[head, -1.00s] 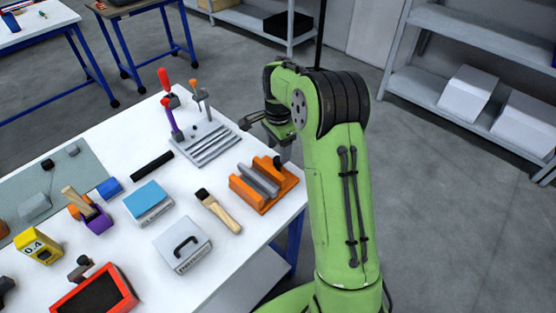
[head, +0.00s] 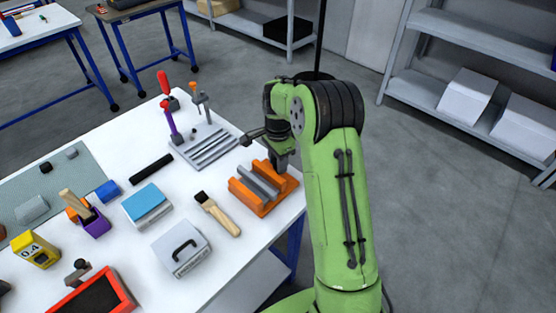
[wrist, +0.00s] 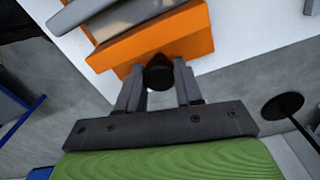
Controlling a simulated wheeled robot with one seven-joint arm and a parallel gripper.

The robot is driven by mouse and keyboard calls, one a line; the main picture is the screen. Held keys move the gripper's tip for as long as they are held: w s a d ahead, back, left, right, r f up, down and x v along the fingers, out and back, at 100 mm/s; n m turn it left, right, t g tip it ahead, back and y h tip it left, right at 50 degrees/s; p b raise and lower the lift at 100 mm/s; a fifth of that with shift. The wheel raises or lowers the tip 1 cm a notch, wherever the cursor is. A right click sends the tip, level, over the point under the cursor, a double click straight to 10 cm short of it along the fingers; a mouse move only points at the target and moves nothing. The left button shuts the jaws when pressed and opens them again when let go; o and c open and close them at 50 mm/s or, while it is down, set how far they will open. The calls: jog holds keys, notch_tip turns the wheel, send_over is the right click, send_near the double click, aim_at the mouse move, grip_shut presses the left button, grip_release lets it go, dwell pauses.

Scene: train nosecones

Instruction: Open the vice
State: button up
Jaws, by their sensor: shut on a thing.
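The orange vice (head: 262,205) with grey jaw bars (head: 259,181) sits at the right corner of the white table. In the wrist view the orange vice body (wrist: 160,38) fills the top, with a dark round knob (wrist: 159,72) on its near side. My gripper (wrist: 158,84) has its two grey fingers on either side of this knob and is shut on it. In the head view my gripper (head: 280,158) is at the vice's far right end, where its fingertips and the knob are mostly hidden.
A grooved grey plate (head: 207,146) with upright tools stands behind the vice. A brush (head: 217,213) and a grey box with a handle (head: 181,247) lie to its left. The table's right edge is close to the vice, with open floor beyond.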

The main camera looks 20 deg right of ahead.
jog(key=shift+n, duration=0.3)
jog(key=n+p, duration=0.1)
jog(key=n, duration=0.3)
jog(key=shift+r+n, duration=0.1)
jog(key=shift+n, duration=0.2)
jog(key=n+p, duration=0.1)
jog(key=n, duration=0.3)
jog(key=shift+n, duration=0.3)
jog(key=shift+s+a+f, duration=0.1)
jog(key=shift+f, duration=0.15)
dwell(0.8)
jog(key=o, duration=1)
jog(key=shift+s, duration=0.1)
jog(key=shift+o, duration=0.2)
jog(key=shift+r, duration=0.1)
